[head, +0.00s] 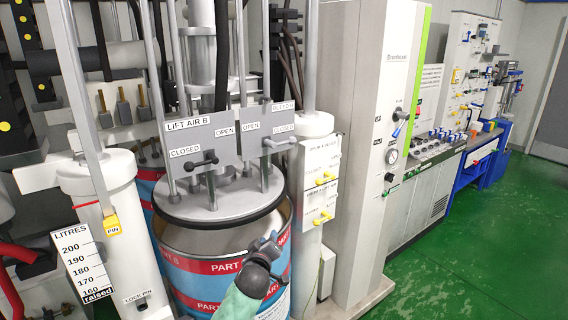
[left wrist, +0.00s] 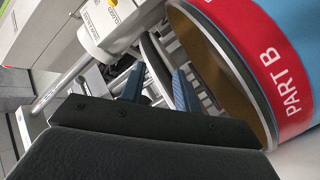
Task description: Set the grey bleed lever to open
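The grey bleed lever (head: 281,143) is on the right-hand plate, partly cropped label "BLEED B" (head: 283,106), above the drum. Its handle lies on the right, under the CLOSED label; OPEN is on the left. My left gripper (head: 268,244) is in front of the Part B drum (head: 190,240), below the lever and apart from it. In the left wrist view its two blue fingers (left wrist: 159,84) are spread with nothing clearly between them. The drum's red band (left wrist: 283,85) shows close by on the right. My right gripper is in neither view.
A dark lever (head: 200,162) sits on the neighbouring "LIFT AIR B" plate (head: 190,128), near its CLOSED label. Upright rods and a white post (head: 312,125) stand close around. A white cabinet (head: 365,130) is to the right; green floor (head: 480,240) is clear beyond.

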